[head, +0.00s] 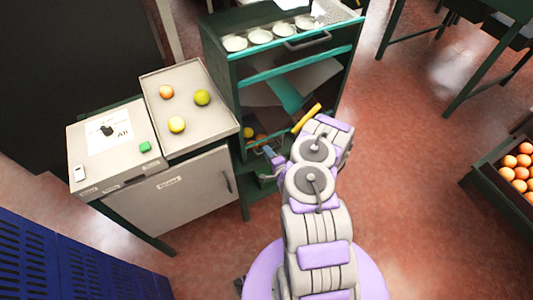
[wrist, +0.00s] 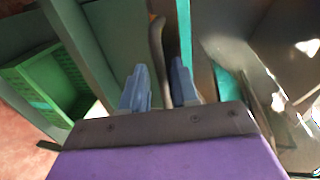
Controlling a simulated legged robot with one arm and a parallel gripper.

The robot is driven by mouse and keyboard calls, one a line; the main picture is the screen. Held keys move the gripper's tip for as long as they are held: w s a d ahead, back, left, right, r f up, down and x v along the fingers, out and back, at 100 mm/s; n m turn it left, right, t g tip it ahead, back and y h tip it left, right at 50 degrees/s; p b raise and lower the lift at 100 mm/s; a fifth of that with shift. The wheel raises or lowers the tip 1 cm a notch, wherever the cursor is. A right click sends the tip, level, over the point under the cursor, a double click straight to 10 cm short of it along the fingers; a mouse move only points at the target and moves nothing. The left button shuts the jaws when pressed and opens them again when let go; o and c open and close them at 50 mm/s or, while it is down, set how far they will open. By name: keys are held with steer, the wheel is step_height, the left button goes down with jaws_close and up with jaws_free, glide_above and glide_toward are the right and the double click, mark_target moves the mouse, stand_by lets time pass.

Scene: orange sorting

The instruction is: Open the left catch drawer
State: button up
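The green sorting cabinet (head: 228,75) stands ahead of my arm. Low in it, a left catch compartment holds some fruit (head: 248,132), partly hidden by my arm. My gripper (head: 270,155) is at the front of this lower part, with blue fingers. In the wrist view, my gripper (wrist: 160,85) has its fingers apart, with a dark curved handle bar (wrist: 158,45) running between them. A narrow gap seems to show beside the bar, so the fingers do not look clamped on it. The drawer front behind the handle is mostly out of view.
A bench with a tray (head: 187,75) of fruit and a door with a handle (head: 227,182) stands left. An upper dark handle (head: 307,41) is on the cabinet. A crate of oranges (head: 515,170) is right. Blue lockers (head: 60,260) are front left.

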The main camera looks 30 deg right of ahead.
steer(key=shift+x, duration=0.8)
jaws_close()
